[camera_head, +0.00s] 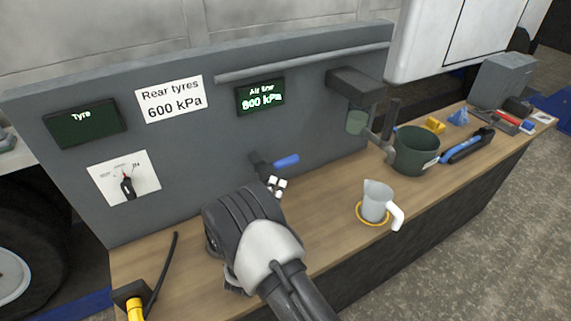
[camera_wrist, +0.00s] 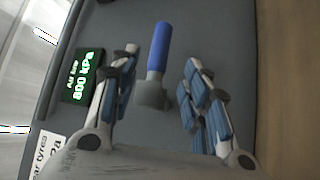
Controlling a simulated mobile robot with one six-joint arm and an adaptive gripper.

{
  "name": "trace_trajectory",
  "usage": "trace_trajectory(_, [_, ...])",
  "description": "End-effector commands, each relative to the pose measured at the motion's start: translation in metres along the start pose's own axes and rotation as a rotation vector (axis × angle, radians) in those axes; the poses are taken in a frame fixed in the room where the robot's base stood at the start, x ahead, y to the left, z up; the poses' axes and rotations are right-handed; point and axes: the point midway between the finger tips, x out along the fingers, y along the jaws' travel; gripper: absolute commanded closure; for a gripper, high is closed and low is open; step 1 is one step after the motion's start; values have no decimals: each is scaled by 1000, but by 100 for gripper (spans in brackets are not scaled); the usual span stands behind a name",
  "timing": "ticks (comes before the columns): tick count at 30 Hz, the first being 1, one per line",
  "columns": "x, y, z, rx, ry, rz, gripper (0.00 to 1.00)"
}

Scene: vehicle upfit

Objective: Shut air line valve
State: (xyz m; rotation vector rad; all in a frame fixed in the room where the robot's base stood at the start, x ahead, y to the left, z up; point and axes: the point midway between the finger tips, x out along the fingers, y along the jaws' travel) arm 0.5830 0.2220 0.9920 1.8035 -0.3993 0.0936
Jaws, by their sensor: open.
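The air line valve has a blue lever handle (camera_head: 286,161) on a dark grey body (camera_head: 260,166), mounted on the grey panel. In the head view the lever points right, roughly level with the bench. In the wrist view the blue handle (camera_wrist: 158,46) and its grey body (camera_wrist: 152,96) lie between the two fingers. My gripper (camera_wrist: 158,82) is open, with a finger on each side and gaps to the valve. In the head view my arm hides most of the gripper; part of it (camera_head: 277,186) shows just below the handle.
The Air line display (camera_head: 260,97) reads 800 kPa. A sign (camera_head: 170,99) says Rear tyres 600 kPa. A selector knob (camera_head: 127,186) is at left. On the wooden bench (camera_head: 330,240) stand a jug (camera_head: 376,203) and a green bucket (camera_head: 415,152). A rail (camera_head: 300,62) runs above.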

Motion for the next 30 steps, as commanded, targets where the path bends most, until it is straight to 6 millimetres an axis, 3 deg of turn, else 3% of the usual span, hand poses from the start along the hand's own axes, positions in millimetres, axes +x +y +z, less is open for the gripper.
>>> trace_trajectory(9, [68, 0, 2, 1, -3, 2, 57])
trace_trajectory(15, [95, 0, 1, -1, -1, 2, 57])
trace_trajectory(27, [103, 0, 0, -2, 0, 0, 57])
trace_trajectory(30, [103, 0, 0, -2, 0, 0, 62])
